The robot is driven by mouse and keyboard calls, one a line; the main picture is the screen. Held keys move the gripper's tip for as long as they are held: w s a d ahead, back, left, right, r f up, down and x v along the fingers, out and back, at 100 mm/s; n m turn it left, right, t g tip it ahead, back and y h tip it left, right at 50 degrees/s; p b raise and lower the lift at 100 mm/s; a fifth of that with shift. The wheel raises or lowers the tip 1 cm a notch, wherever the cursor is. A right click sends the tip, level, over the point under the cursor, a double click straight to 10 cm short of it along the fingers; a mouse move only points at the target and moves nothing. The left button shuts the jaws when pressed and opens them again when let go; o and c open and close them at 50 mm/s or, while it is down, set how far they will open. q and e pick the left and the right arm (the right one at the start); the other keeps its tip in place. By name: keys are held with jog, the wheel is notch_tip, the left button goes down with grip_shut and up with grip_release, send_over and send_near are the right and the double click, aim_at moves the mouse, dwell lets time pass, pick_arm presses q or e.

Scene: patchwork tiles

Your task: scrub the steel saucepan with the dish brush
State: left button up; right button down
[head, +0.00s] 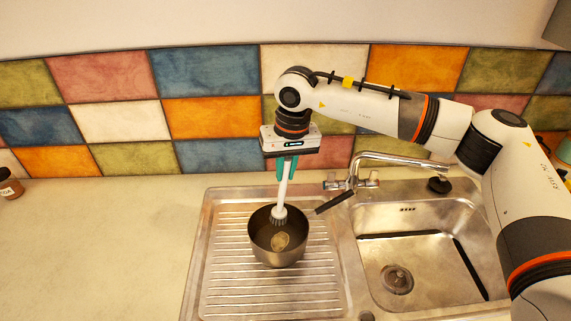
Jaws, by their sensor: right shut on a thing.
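The steel saucepan (278,256) stands upright on the ribbed drainboard left of the sink bowl. Its dark handle (335,202) points up and right toward the tap. A pale brownish patch (280,242) shows on the pan's inside bottom. My right gripper (287,170) is above the pan, pointing down, shut on the dish brush (284,193). The brush has a white handle and hangs nearly upright. Its grey bristle head (279,217) is inside the pan's outline near the far wall; I cannot tell whether it touches. My left gripper is not in view.
The steel sink (425,226) with a drain lies to the right, with a chrome tap (385,160) behind it. A small brown jar (10,186) stands at the far left. The counter (110,250) left of the drainboard is clear. A tiled wall closes the back.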

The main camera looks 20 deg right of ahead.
aim_at(285, 193)
notch_tip(285, 193, down, 4)
jog(key=b, duration=0.3)
notch_tip(285, 193, down, 3)
jog(key=b, duration=0.2)
jog(key=shift+f+b, duration=0.15)
jog(key=shift+b, duration=0.25)
pick_arm(q)
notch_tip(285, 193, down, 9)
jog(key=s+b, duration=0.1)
jog(key=b, duration=0.1)
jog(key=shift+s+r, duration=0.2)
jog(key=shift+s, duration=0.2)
pick_arm(e)
jog(key=shift+f, duration=1.2)
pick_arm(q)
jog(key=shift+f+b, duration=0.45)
pick_arm(e)
jog(key=shift+f, duration=0.5)
jog(key=shift+s+a, duration=0.1)
jog(key=shift+s, duration=0.05)
